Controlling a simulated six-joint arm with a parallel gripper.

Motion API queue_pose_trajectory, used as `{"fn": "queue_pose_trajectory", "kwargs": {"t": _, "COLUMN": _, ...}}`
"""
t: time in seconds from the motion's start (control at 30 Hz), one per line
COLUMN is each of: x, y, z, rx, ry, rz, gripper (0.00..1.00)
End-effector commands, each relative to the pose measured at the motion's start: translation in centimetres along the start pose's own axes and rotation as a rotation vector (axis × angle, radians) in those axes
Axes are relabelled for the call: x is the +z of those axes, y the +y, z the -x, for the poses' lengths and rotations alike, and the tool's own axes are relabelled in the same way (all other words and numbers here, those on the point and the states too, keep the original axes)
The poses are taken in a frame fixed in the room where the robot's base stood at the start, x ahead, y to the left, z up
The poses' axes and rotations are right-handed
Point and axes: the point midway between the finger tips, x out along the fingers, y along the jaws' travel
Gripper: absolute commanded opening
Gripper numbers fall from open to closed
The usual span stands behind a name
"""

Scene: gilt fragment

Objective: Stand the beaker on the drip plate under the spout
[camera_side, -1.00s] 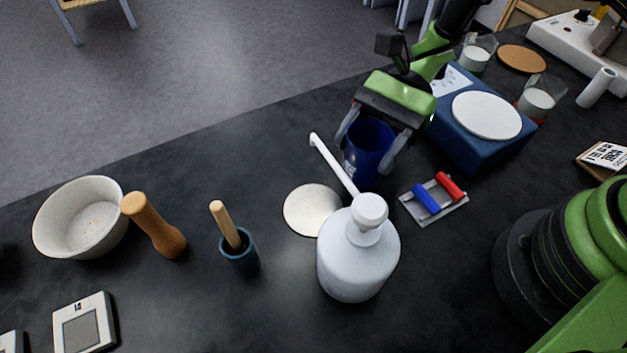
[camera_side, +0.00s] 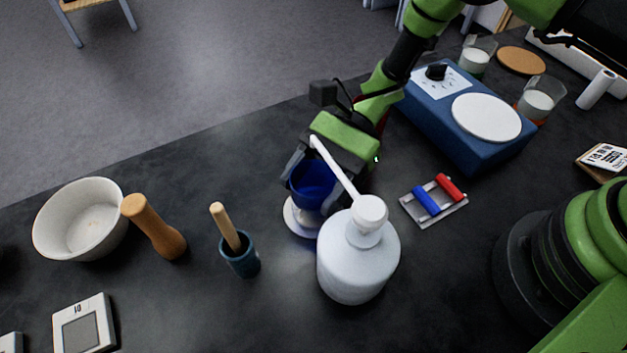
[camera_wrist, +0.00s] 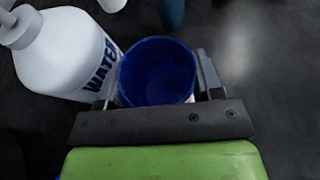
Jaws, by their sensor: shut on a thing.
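The blue beaker (camera_side: 312,181) is held in my gripper (camera_side: 308,190), upright as far as I can see, above the drip plate (camera_side: 294,219). The plate is a pale round disc, mostly hidden under the beaker. The wrist view shows the beaker's open top (camera_wrist: 157,72) between the two fingers of my gripper (camera_wrist: 160,85). The white wash bottle (camera_side: 357,265) stands just in front, and its long spout (camera_side: 333,166) passes in front of my gripper and the beaker's right side. I cannot tell whether the beaker's base touches the plate.
A mortar-like blue cup (camera_side: 240,256) with a wooden handle stands left of the plate. Farther left are a wooden pestle (camera_side: 155,227) and a white bowl (camera_side: 80,218). A rack with red and blue pieces (camera_side: 434,200) and a blue hotplate (camera_side: 463,140) lie right.

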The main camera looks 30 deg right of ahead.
Motion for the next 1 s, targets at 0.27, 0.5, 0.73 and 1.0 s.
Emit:
{"fn": "queue_pose_trajectory", "kwargs": {"t": 0.27, "x": -0.2, "y": 0.0, "z": -0.1, "rx": 0.0, "ry": 0.0, "rz": 0.0, "gripper": 0.37}}
{"fn": "queue_pose_trajectory", "kwargs": {"t": 0.5, "x": -0.3, "y": 0.0, "z": -0.1, "rx": 0.0, "ry": 0.0, "rz": 0.0, "gripper": 0.86}}
{"fn": "queue_pose_trajectory", "kwargs": {"t": 0.73, "x": 0.0, "y": 0.0, "z": 0.0, "rx": 0.0, "ry": 0.0, "rz": 0.001, "gripper": 0.86}}
{"fn": "queue_pose_trajectory", "kwargs": {"t": 1.0, "x": 0.0, "y": -0.1, "z": 4.7, "rx": -0.008, "ry": 0.001, "rz": 0.0, "gripper": 0.86}}
